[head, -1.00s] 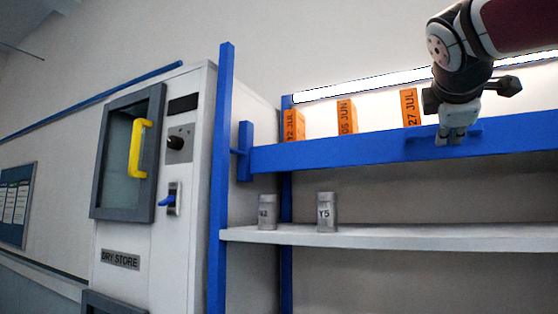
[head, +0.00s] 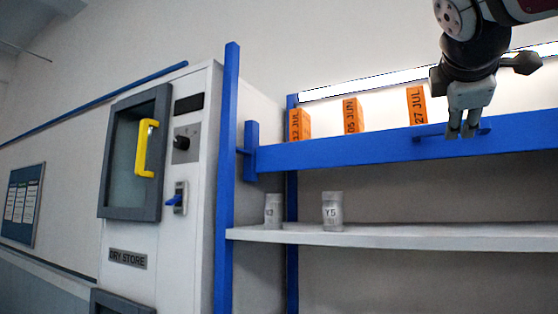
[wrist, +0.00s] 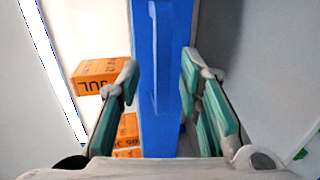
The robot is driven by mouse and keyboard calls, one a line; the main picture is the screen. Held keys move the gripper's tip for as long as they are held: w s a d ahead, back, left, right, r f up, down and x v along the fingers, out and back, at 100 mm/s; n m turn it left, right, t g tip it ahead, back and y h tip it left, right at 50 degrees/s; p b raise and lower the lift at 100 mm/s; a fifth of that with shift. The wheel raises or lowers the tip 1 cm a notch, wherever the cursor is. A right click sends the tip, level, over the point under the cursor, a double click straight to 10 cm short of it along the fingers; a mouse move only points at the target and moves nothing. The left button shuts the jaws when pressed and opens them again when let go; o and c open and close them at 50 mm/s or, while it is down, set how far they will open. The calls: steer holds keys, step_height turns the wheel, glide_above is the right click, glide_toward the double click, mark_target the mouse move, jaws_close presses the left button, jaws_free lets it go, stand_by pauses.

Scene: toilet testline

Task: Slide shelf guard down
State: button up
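The shelf guard (head: 360,147) is a long blue bar across the front of the upper shelf, with a blue handle (head: 425,136) on its face. In the wrist view the guard (wrist: 163,120) runs up the middle, its handle (wrist: 160,55) standing out toward me. My gripper (head: 461,134) is at the handle's right part in the head view, its fingers pointing down. In the wrist view my gripper (wrist: 160,75) is open, one finger on each side of the guard, with gaps visible. Contact with the handle cannot be told.
Orange dated boxes (head: 417,105) stand behind the guard. Grey canisters (head: 332,211) stand on the white lower shelf (head: 400,236). A blue upright post (head: 228,180) and the dry store cabinet (head: 150,240) with a yellow handle (head: 146,148) are at left. The space below the guard is open.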

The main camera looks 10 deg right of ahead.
steer(key=v, duration=0.7)
steer(key=shift+s+a, duration=0.25)
steer(key=s+a+f+m+g+y, duration=0.2)
steer(key=s+a+f+m+y, duration=0.1)
steer(key=f, duration=1.2)
steer(key=s+a+f+m+g+y, duration=0.3)
steer(key=a+f+m, duration=0.1)
steer(key=f, duration=1.2)
steer(key=s+a+f+m+g+y, duration=0.2)
steer(key=s+a+f+m, duration=0.1)
steer(key=f, duration=1.3)
steer(key=shift+s+a+m+y, duration=0.15)
steer(key=shift+a+m+y, duration=0.35)
steer(key=shift+a, duration=0.6)
